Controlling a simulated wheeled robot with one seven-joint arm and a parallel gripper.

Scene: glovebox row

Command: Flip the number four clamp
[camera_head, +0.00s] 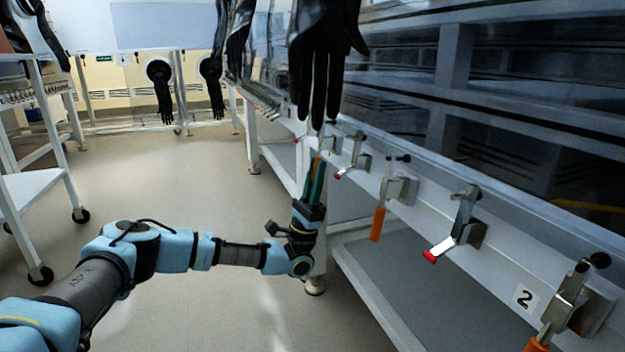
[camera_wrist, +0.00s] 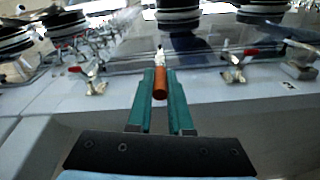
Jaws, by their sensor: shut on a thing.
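My gripper (camera_head: 317,178) reaches the front rail of the glovebox row in the head view, its green fingers pointing up. In the wrist view, my gripper (camera_wrist: 160,82) has its two green fingers on either side of an orange clamp handle (camera_wrist: 160,88) and is shut on it. The handle points toward the wrist camera; the clamp's metal body (camera_wrist: 160,56) shows behind it. In the head view this clamp is mostly hidden by the fingers. No number shows clearly beside it, so I cannot read whether it is number four.
More clamps line the rail: a red-tipped one (camera_head: 349,160), an orange-handled one (camera_head: 389,195), another red-tipped one (camera_head: 455,228), and one near the label "2" (camera_head: 524,297). A black glove (camera_head: 325,70) hangs above my gripper.

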